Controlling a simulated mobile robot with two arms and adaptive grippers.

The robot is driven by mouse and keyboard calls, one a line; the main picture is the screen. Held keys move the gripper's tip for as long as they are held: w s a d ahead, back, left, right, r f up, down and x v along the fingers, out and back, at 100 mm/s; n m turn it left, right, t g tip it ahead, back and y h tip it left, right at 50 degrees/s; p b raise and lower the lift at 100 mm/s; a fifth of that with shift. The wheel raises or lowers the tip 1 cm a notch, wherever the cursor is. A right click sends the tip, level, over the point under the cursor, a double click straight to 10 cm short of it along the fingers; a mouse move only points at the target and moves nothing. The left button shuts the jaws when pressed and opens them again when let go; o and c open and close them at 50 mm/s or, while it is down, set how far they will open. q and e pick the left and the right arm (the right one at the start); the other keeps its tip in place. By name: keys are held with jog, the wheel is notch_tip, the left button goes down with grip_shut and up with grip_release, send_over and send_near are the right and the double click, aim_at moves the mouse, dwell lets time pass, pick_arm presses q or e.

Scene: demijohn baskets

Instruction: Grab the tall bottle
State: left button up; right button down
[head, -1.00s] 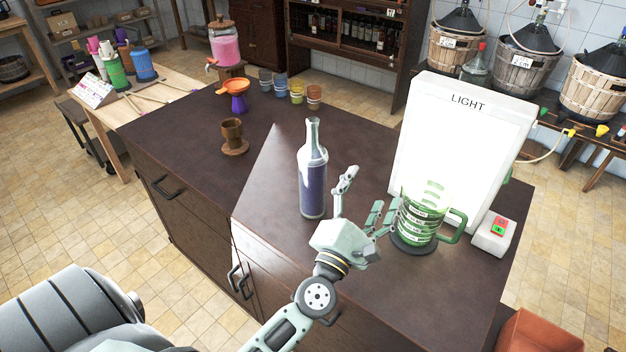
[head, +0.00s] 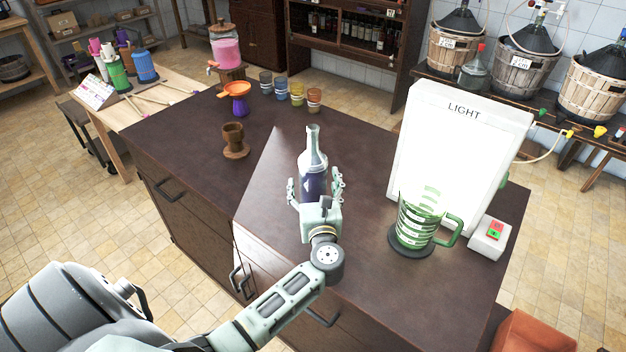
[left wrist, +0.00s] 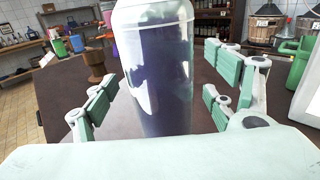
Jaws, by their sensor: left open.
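The tall bottle (head: 313,165) stands upright on the dark brown counter, with a clear neck and dark purple-blue contents. My left gripper (head: 316,188) is open, with its fingers on either side of the bottle's lower body. In the left wrist view the bottle (left wrist: 158,65) fills the middle, between the spread green-padded fingers (left wrist: 165,97). Gaps show between the finger pads and the glass there. The bottle's base is hidden behind the gripper in the head view. My right gripper is not in view.
A green ringed jug (head: 417,222) stands right of my gripper, before a white light panel (head: 455,150) with a switch box (head: 490,237). A brown wooden cup (head: 234,140), a purple-orange funnel (head: 239,98) and several small cups stand behind left. The counter's left part is mostly clear.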

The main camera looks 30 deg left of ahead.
pick_arm(q)
jog(key=shift+x, duration=0.9)
grip_shut()
jog(key=shift+w+r, duration=0.1)
jog(key=shift+r, duration=0.1)
